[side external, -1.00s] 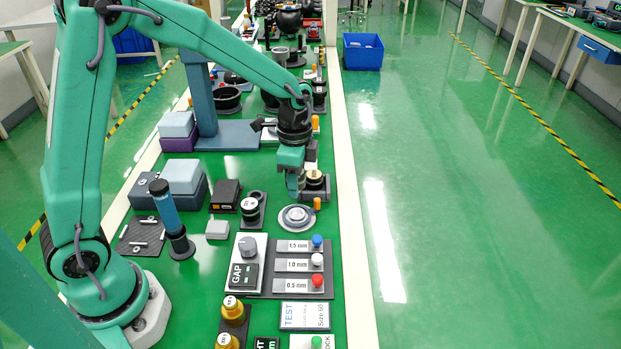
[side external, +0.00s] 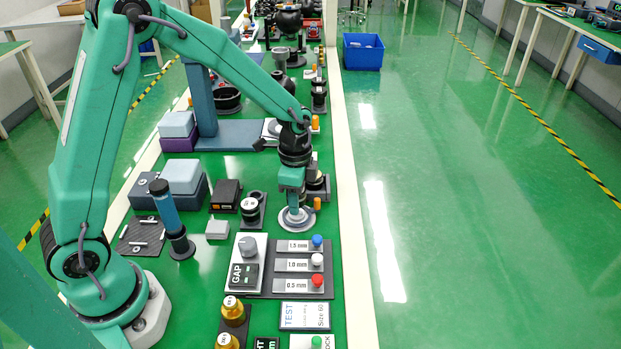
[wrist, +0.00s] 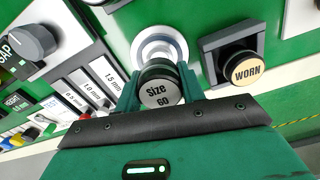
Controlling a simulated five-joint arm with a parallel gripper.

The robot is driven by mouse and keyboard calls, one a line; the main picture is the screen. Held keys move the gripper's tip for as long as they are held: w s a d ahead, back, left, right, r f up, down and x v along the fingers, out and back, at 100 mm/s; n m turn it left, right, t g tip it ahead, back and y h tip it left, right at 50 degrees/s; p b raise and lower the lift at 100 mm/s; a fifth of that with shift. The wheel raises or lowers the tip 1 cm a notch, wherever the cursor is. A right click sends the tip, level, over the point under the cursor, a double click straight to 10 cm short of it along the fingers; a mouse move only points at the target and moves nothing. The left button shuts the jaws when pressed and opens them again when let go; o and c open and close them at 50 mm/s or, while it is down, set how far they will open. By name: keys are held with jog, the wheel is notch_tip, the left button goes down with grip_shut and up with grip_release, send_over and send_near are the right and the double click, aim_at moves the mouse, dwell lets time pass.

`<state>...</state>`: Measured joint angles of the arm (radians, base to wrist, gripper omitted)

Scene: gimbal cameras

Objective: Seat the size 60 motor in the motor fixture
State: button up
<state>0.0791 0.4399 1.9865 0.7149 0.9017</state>
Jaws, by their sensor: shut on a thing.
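The size 60 motor (wrist: 159,96) is a dark round part with a pale end face marked "Size 60". In the wrist view it sits between both fingers of my gripper (side external: 293,209), which is shut on it. The motor fixture (side external: 304,223), a round grey and white ringed disc, lies on the green bench directly below my gripper. In the wrist view the fixture (wrist: 152,35) shows just beyond the motor, which hides its lower part. I cannot tell whether the motor touches the fixture.
A dark holder (wrist: 210,50) with a round part marked "WORN" (wrist: 248,70) stands beside the fixture. The gap panel (side external: 247,262), with its knob and labelled gauge slots, lies nearer the camera. A white bench edge (side external: 345,190) runs along the right.

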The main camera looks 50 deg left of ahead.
jog(key=shift+f, duration=0.35)
jog(key=shift+f, duration=1.15)
dwell(1.7)
jog(key=shift+r, duration=0.2)
jog(key=shift+r, duration=0.35)
jog(key=shift+r, duration=0.3)
jog(key=shift+f, duration=0.8)
dwell(1.6)
jog(key=o, duration=1.2)
